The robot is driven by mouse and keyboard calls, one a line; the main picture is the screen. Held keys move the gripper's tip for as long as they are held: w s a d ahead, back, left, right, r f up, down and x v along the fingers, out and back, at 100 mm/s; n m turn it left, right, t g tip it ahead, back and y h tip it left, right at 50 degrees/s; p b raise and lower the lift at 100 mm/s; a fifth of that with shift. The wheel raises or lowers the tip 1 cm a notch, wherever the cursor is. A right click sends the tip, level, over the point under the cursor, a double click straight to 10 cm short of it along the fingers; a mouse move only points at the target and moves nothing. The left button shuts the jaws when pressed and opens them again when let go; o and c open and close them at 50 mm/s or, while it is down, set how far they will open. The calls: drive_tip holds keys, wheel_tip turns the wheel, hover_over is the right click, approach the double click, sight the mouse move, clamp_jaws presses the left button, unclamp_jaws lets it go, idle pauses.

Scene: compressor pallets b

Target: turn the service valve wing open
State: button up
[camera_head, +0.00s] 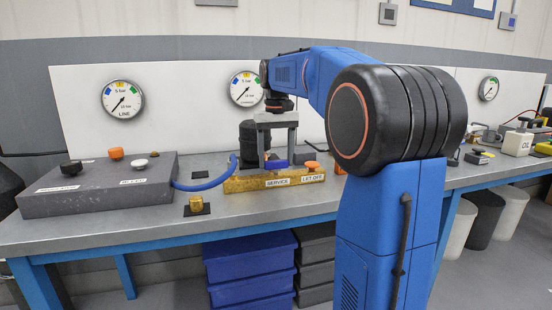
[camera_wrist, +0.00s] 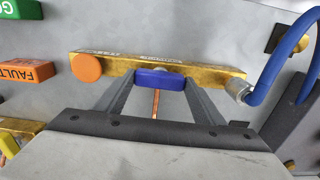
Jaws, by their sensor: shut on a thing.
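The blue service valve wing (camera_head: 276,164) sits on the brass block (camera_head: 236,185), above its SERVICE label. In the wrist view the wing (camera_wrist: 160,80) lies roughly along the length of the brass block (camera_wrist: 215,75). My gripper (camera_head: 277,157) reaches down from above, with one finger at each end of the wing. In the wrist view my gripper (camera_wrist: 160,82) is shut on the wing. An orange round knob (camera_wrist: 87,68) is on the same block, above the LET OFF label; it also shows in the head view (camera_head: 313,165). The valve stem is mostly hidden.
A blue hose (camera_wrist: 270,75) joins the block's end and runs to a grey panel (camera_head: 100,185) with several knobs. Gauges hang on the white backboard. A brass fitting (camera_head: 196,203) lies in front.

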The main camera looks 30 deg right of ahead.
sight(276, 161)
idle(0.4)
drive_tip(key=o, duration=1.1)
drive_tip(key=shift+c, duration=0.2)
wheel_tip(276, 161, up, 18)
drive_tip(key=shift+f, duration=0.25)
drive_tip(key=shift+f, duration=0.1)
drive_tip(key=s+a+f+n+t, duration=0.2)
drive_tip(key=s+a+f, duration=0.9)
drive_tip(key=s+f, duration=0.35)
drive_tip(key=s+a+f+t, duration=0.1)
drive_tip(key=s+a+f, duration=0.1)
drive_tip(key=s+f, duration=0.6)
drive_tip(key=s+a+f+n+t, duration=0.1)
drive_tip(key=s+a+f, duration=0.2)
drive_tip(key=s+f, duration=0.5)
wheel_tip(276, 161, down, 7)
drive_tip(key=shift+r+t, duration=0.2)
drive_tip(key=shift+t, duration=0.2)
